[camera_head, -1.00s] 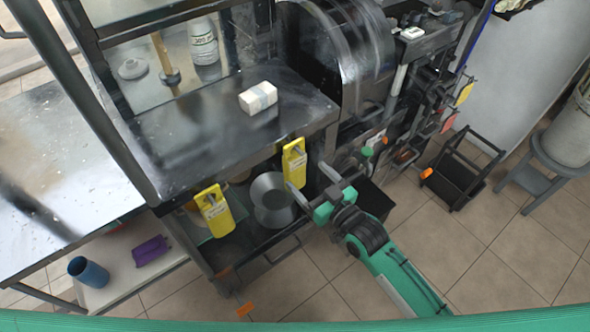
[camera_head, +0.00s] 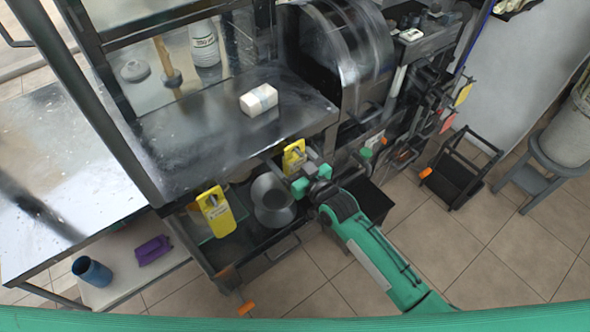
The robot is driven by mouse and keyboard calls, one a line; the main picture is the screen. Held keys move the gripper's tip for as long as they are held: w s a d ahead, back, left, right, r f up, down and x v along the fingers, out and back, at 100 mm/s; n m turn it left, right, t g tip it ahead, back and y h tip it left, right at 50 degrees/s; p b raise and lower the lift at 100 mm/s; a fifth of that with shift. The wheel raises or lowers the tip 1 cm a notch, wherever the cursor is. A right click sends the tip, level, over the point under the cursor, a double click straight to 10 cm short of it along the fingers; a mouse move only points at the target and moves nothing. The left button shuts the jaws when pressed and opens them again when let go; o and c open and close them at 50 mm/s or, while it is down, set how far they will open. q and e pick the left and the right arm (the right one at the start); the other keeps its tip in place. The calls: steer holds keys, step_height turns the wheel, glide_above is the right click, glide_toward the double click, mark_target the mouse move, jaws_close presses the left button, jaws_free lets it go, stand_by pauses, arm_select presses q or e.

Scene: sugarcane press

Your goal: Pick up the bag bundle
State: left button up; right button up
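A yellow bundle (camera_head: 293,157) with a hole near its top hangs at the front edge of the black table, and its lower part is hidden by my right gripper. A second yellow bundle (camera_head: 216,211) hangs further left and is clear. I take these to be the bag bundles. My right gripper (camera_head: 292,170) is at the right-hand yellow bundle, its jaws spread wide. Its fingertips are small and partly hidden, so I cannot tell whether they touch the bundle. My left gripper is not in view.
A white banded block (camera_head: 259,100) lies on the black table (camera_head: 200,140). A metal pot (camera_head: 272,198) stands on the shelf below, close to my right gripper.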

steer(key=c, duration=1)
steer(key=shift+r, duration=0.85)
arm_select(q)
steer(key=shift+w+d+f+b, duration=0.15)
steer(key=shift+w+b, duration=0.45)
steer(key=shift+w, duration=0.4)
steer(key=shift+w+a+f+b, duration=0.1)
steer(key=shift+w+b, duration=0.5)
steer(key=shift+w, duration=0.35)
arm_select(e)
steer(key=v, duration=1.8)
